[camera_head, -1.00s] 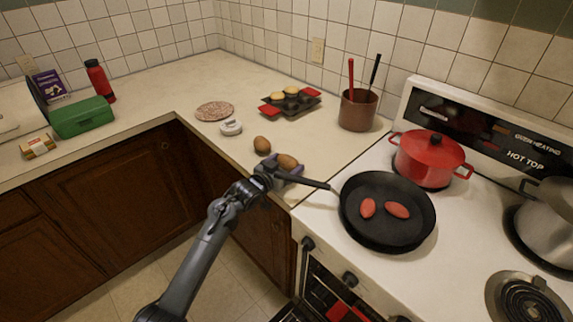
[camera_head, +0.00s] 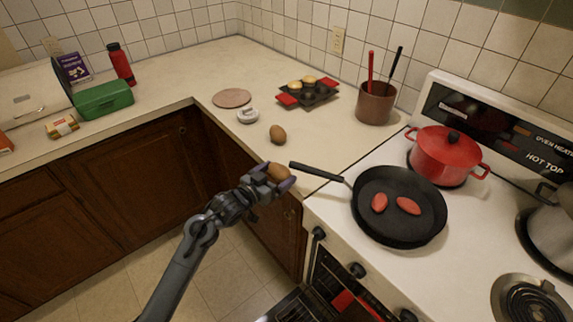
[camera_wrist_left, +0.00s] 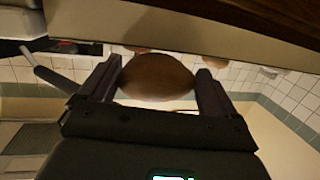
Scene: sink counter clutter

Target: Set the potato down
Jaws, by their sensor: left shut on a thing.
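My left gripper (camera_head: 268,178) is shut on a brown potato (camera_head: 279,172), held at the counter's front edge, left of the pan handle. In the left wrist view the potato (camera_wrist_left: 157,77) sits between the two fingers of the gripper (camera_wrist_left: 155,85). A second brown potato (camera_head: 278,134) lies on the counter (camera_head: 318,143) beyond the gripper. Whether the held potato touches the counter cannot be told. My right gripper is not in view.
A black frying pan (camera_head: 399,229) with two red pieces sits on the stove, its handle (camera_head: 316,172) reaching toward the held potato. A white round object (camera_head: 248,116), a muffin tray (camera_head: 308,101) and a utensil pot (camera_head: 375,104) stand farther back. Counter between them is clear.

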